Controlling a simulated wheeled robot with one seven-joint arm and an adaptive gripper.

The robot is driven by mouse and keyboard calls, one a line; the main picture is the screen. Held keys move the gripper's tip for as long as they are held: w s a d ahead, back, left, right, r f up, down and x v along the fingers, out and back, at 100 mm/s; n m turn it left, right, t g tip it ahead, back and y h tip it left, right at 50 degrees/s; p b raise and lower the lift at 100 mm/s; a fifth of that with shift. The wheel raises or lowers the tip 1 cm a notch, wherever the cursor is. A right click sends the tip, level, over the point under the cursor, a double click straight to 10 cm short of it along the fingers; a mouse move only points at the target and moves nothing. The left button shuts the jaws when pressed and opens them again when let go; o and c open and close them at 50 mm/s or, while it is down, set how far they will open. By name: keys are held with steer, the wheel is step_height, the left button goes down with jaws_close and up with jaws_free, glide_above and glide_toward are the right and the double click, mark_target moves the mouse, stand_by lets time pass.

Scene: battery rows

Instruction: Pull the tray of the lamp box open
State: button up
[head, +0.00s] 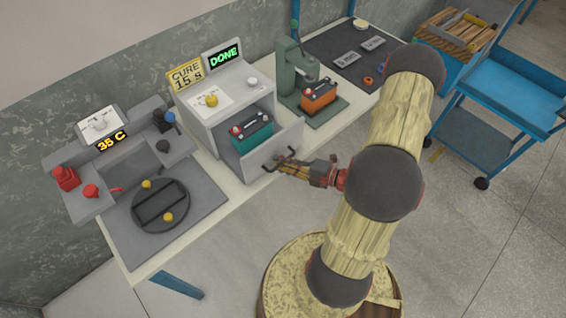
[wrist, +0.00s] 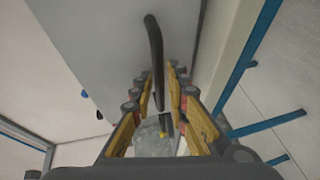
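The lamp box (head: 222,98) is a light grey cabinet on the bench with a "CURE 15 s" sign and a green "DONE" display. Its tray (head: 292,136) stands drawn out of the front, with a teal battery (head: 251,133) inside. A dark bar handle (head: 267,168) is on the tray's front. My gripper (head: 283,164) is at the handle. In the wrist view the handle (wrist: 156,60) lies between the fingers of my gripper (wrist: 156,90), with a gap visible on both sides. The fingers look open and not clamped on it.
Left of the box is a grey station (head: 120,165) with a round fixture (head: 160,207) and a "35 C" display. Right of it a green press (head: 291,75) stands by an orange battery (head: 319,95). A blue cart (head: 510,90) is at the right. Floor in front is free.

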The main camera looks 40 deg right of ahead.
steer(key=v, duration=1.2)
stand_by(0.6)
